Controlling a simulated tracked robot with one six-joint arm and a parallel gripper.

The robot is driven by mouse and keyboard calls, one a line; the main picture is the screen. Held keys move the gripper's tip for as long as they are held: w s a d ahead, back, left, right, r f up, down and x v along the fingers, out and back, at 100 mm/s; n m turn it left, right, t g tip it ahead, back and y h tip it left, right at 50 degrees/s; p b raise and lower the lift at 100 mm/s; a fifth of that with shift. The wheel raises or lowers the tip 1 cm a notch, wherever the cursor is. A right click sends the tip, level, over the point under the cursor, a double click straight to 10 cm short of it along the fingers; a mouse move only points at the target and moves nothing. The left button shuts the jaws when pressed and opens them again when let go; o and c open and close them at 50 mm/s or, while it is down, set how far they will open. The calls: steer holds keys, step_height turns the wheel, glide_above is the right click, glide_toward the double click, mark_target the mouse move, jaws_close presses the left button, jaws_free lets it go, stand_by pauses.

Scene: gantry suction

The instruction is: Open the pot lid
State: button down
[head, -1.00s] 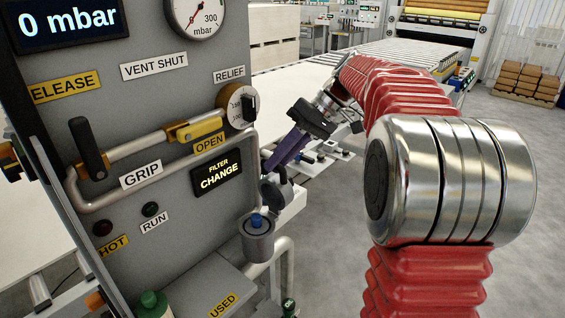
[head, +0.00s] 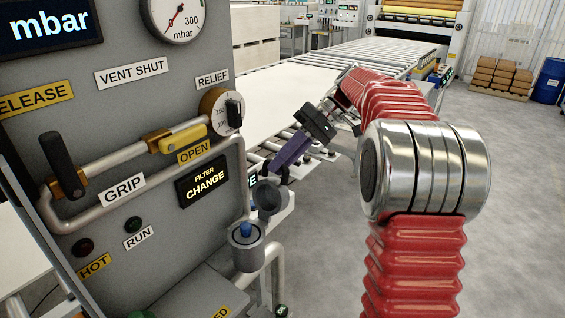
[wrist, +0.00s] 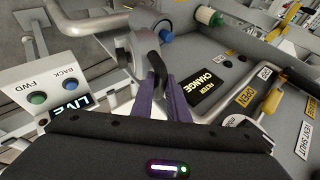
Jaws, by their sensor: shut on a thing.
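The grey pot (head: 247,256) is a small cylinder on the lower right side of the grey machine panel in the head view. Its round grey lid (head: 270,197) stands tilted up at the pot's back right edge, and a blue piece (head: 246,230) shows in the pot's mouth. My gripper (head: 274,172) has purple fingers and reaches down to the lid from the upper right. In the wrist view my gripper (wrist: 167,85) is shut on the lid's dark curved handle (wrist: 158,62). The fingertips partly hide where they meet the handle.
The panel carries a grip lever (head: 60,165), a yellow valve handle (head: 183,138), a relief knob (head: 230,110) and a lit filter change sign (head: 203,182). A pipe (head: 275,262) runs beside the pot. A roller conveyor (head: 345,50) lies behind; open floor is at right.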

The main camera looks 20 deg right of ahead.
steer(key=shift+f, duration=0.3)
steer(key=c, duration=1.7)
jaws_free()
steer(key=shift+r, duration=0.2)
steer(key=shift+r, duration=0.1)
steer(key=shift+v, duration=3.6)
steer(key=shift+c, duration=0.5)
